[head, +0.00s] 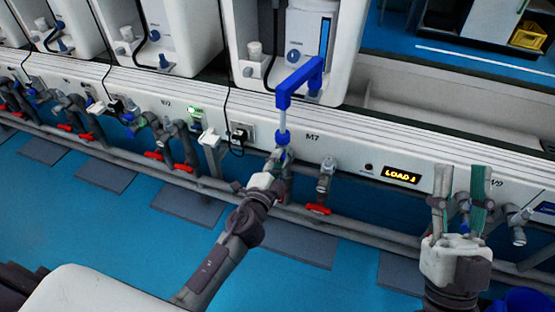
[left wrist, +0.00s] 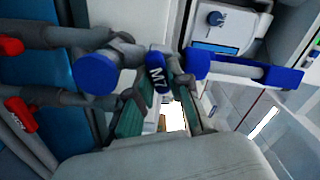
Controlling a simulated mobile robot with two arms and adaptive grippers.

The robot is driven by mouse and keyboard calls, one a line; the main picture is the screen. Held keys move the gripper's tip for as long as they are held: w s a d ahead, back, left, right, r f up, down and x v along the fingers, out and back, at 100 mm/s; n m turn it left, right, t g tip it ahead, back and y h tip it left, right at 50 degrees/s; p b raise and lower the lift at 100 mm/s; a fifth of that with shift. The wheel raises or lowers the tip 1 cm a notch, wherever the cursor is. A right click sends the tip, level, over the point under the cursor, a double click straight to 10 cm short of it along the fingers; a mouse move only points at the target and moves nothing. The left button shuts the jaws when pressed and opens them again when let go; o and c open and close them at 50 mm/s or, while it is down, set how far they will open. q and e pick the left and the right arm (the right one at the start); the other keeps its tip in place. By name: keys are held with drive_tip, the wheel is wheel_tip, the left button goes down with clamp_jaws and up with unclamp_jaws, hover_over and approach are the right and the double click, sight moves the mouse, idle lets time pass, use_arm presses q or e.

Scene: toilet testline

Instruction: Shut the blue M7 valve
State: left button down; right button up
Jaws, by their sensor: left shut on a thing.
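The blue M7 valve handle shows in the left wrist view (left wrist: 157,74) with "M7" in white on it. It lies between the green fingertips of my left gripper (left wrist: 156,92), which is shut on it. In the head view my left gripper (head: 275,168) is at the grey M7 pipework, below the blue and white bent pipe (head: 305,80); it mostly hides the handle there. The panel label M7 (head: 313,138) is just to the right. My right gripper (head: 460,190) is open and empty, with its fingers apart and pointing up in front of the panel near M9.
A grey pipe with a red-handled valve (head: 318,208) stands right of M7. More red handles (head: 153,155) line the panel to the left. A lit "LOAD" display (head: 401,175) is on the panel. White toilet units (head: 300,50) stand above. The blue floor runs in front.

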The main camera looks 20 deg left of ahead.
use_arm(q)
drive_tip(key=m, duration=0.4)
drive_tip(key=shift+f+m, duration=0.15)
drive_tip(key=shift+m, duration=0.15)
idle(0.4)
drive_tip(key=shift+d, duration=0.1)
drive_tip(key=c, duration=1.1)
unclamp_jaws()
drive_tip(key=s, duration=1.2)
drive_tip(key=shift+a, duration=0.25)
